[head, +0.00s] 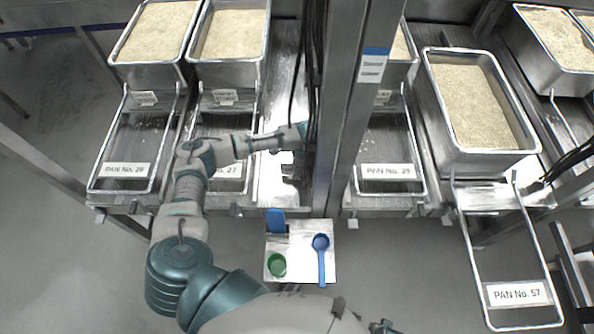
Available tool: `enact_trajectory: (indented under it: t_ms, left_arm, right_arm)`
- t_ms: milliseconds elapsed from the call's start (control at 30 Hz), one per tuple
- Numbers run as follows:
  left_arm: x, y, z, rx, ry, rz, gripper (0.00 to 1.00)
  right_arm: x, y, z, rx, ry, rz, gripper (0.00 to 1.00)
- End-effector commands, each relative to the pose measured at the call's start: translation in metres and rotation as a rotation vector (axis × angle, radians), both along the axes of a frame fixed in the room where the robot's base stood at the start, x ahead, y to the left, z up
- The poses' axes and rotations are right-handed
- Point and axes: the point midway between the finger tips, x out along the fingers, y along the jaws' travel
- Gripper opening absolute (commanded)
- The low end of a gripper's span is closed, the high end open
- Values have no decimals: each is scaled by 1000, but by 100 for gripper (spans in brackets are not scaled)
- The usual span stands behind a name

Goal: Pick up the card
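A white card with a blue top band (373,65) is on the upright metal post right of centre. Other white cards read PAN No. 26 (125,170), PAN No. 27 (222,171), PAN No. 29 (388,171) and PAN No. 57 (517,293). I cannot tell which card the task means. My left arm reaches in from the lower left, and my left gripper (294,168) is beside the post's left side, below the blue-banded card and apart from it. Its fingers are small and dark, so their opening is unclear. My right gripper does not show clearly.
Rice-filled metal pans stand along the back, including one at the right (470,100). A small white tray (300,265) in front holds a blue scoop (320,243), a green cup (277,265) and a blue item (276,220). The post and dark cables crowd the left gripper.

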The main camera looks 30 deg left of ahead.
Motion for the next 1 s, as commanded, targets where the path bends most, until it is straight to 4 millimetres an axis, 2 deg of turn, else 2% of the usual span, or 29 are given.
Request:
enact_trajectory:
  t_ms: [667, 800, 1000]
  left_arm:
    - [0, 1, -4, 1, 0, 1, 34]
    - [0, 1, -4, 1, 0, 1, 0]
    - [0, 3, -4, -2, 0, 1, 0]
  right_arm:
    - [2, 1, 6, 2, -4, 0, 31]
    - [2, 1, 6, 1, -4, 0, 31]
    - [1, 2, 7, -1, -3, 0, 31]
